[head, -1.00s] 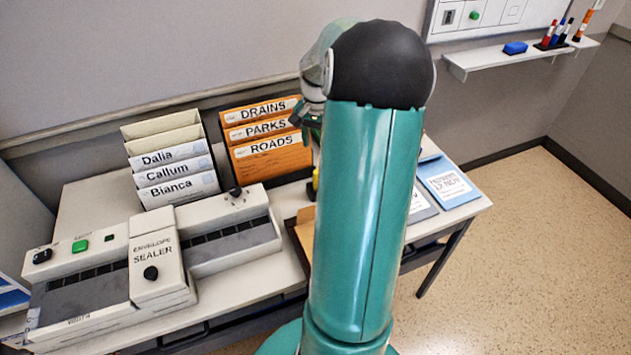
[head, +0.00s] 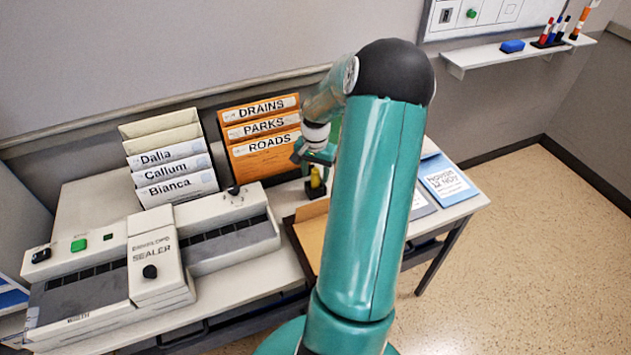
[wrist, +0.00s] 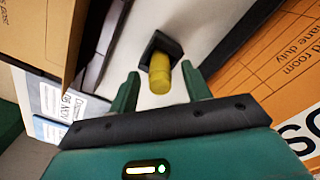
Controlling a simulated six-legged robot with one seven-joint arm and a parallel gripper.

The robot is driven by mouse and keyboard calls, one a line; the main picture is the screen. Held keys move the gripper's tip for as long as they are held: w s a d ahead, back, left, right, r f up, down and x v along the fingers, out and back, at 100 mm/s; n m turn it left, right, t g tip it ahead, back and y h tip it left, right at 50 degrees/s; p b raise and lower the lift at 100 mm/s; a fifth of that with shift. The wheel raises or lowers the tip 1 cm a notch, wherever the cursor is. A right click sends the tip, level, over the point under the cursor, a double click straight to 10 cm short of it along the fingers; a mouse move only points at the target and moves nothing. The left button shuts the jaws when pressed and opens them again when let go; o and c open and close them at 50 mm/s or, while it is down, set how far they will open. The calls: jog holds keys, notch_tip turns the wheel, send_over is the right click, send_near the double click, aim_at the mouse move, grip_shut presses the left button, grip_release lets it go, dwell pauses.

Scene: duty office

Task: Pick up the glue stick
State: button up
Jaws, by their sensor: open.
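The glue stick (head: 316,178) appears to be the yellow cylinder standing in a small dark holder on the desk, right of the envelope sealer. In the wrist view the yellow glue stick (wrist: 160,76) stands upright out of its black square holder (wrist: 158,44). My gripper (wrist: 160,88) is open, with one green finger on each side of the stick's top and gaps between. In the head view my gripper (head: 317,156) hangs just above the stick. Part of the gripper is hidden behind my upper arm.
The orange DRAINS, PARKS and ROADS folders (head: 265,160) stand close behind the stick. The envelope sealer (head: 152,258) is to the left. A brown tray or envelope (head: 311,232) lies in front. A blue booklet (head: 447,182) lies at the desk's right end.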

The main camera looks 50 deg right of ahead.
grip_shut()
jog(key=shift+r, duration=0.1)
